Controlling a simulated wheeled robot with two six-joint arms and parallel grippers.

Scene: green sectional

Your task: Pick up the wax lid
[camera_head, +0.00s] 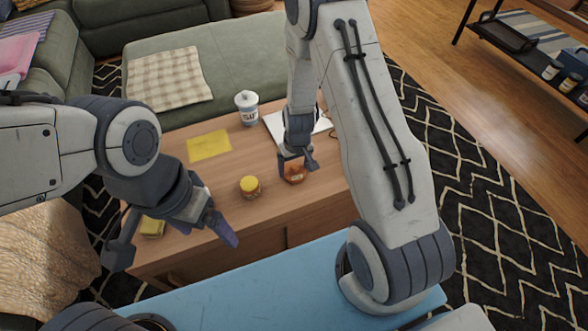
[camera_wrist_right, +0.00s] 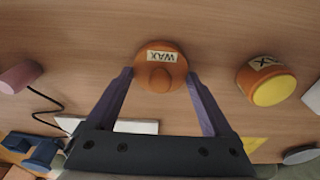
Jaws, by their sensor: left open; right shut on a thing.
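The wax lid (camera_wrist_right: 160,66) is a round orange piece with a central knob and a "WAX" label, seen from above in the right wrist view. In the head view an orange-brown item (camera_head: 293,174) shows at my right gripper (camera_head: 296,166), on or just above the wooden table. My right gripper's fingers (camera_wrist_right: 159,80) are shut on the lid's two sides. I cannot tell whether anything sits beneath the lid. My left gripper (camera_head: 172,250) is open and empty, over the table's near left edge.
An orange jar with a yellow top (camera_head: 249,187) stands left of the right gripper on the table (camera_head: 225,215). A yellow sheet (camera_head: 209,146), a white cup (camera_head: 247,108) and a white flat object (camera_head: 275,124) lie farther back. A yellow item (camera_head: 152,228) is near my left gripper.

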